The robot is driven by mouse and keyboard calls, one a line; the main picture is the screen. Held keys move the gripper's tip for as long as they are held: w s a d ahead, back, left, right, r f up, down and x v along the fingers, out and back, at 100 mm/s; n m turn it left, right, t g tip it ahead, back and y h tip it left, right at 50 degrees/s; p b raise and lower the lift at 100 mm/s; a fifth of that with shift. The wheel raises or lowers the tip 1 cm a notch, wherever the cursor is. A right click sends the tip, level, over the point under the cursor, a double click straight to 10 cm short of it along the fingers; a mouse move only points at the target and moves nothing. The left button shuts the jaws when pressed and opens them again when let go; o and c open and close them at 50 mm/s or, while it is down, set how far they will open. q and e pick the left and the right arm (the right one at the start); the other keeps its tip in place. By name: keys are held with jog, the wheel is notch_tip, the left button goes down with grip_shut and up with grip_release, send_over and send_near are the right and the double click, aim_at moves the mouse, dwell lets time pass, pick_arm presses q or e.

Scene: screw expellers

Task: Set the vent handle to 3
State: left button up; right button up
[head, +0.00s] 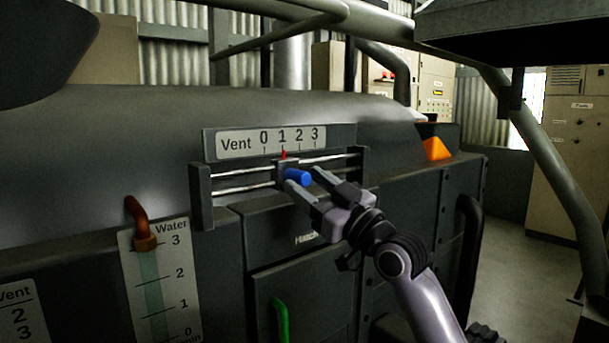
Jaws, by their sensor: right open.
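The vent handle is a blue knob (298,177) on a dark slider block that rides on two horizontal rails (240,188). Its red pointer (284,154) stands under the 1 on the white Vent scale (270,141), which reads 0 to 3 from left to right. My right gripper (306,182) is open at the blue knob, with one finger to its lower left and the other to its right. I cannot tell whether the fingers touch the knob. My left gripper is not in view.
Below the slider are a dark door with a green handle (280,320) and a Water gauge (160,285) with a brown pipe. A pipe frame (560,170) runs down the right side. Open floor (525,285) lies at the right.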

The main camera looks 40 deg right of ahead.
jog(key=shift+w+a+r, duration=0.15)
jog(key=shift+w+r, duration=0.1)
jog(key=shift+w, duration=0.35)
grip_shut()
jog(key=shift+d+f+b, duration=0.2)
jog(key=shift+d+b, duration=0.15)
jog(key=shift+d, duration=0.15)
jog(key=d+b, duration=0.4)
jog(key=d, duration=0.3)
jog(key=shift+w+d+r, duration=0.15)
jog(key=shift+w+r, duration=0.05)
jog(key=shift+w, duration=0.15)
